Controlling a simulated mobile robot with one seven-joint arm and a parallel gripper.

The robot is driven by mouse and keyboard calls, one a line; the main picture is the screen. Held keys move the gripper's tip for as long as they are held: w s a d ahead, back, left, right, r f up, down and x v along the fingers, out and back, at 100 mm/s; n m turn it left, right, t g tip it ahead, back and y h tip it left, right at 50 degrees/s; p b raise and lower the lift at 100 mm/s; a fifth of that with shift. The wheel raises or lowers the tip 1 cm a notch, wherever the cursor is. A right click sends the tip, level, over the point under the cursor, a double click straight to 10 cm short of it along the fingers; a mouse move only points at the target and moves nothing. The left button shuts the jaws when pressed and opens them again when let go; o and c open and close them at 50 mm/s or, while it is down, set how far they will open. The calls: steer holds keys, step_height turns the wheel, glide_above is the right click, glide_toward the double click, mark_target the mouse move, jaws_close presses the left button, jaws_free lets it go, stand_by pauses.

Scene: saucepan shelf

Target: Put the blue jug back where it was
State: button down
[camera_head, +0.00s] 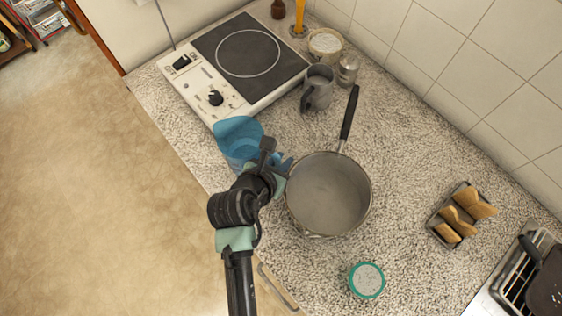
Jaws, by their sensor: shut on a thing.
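The blue jug (237,135) is translucent and stands or hovers at the front edge of the speckled counter, just in front of the hotplate; I cannot tell whether its base touches the counter. My gripper (272,163) is at the jug's right side, shut on it. The arm hides the lower part of the jug and the exact contact. Just right of my gripper is a steel saucepan (328,195) with a black handle pointing to the back.
A hotplate (249,56) with knobs lies behind the jug. A grey mug (318,86), a glass shaker (348,69) and a tub (325,43) stand beside it. A green-rimmed container (367,280) is at the front. A toast rack (460,213) is at the right. Counter between saucepan and rack is clear.

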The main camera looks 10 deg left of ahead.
steer(key=shift+f, duration=1.2)
steer(key=c, duration=1.1)
jaws_free()
steer(key=shift+f, duration=0.15)
steer(key=shift+c, duration=0.2)
